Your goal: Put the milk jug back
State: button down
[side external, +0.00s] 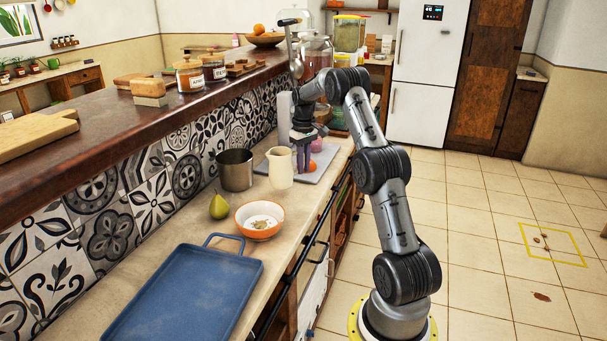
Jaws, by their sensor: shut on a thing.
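The milk jug (280,168) is a small cream-coloured jug. It is upright beside the steel pot, at the left edge of the grey board (318,173); whether its base touches the surface is hard to tell. My gripper (301,164) points down just right of the jug, its dark fingers shut against the jug's right side, where the handle would be. The grip itself is small and partly hidden.
A steel pot (235,170) stands left of the jug. A pear (219,206), an orange-rimmed bowl (260,220) and a blue tray (186,296) are nearer. An orange (313,167) is close to my fingers. The raised wooden ledge (120,135) bounds the counter.

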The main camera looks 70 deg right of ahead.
jog(key=shift+f, duration=1.55)
jog(key=shift+f, duration=0.1)
jog(key=c, duration=0.8)
grip_release()
jog(key=shift+f, duration=0.1)
jog(key=shift+c, duration=0.2)
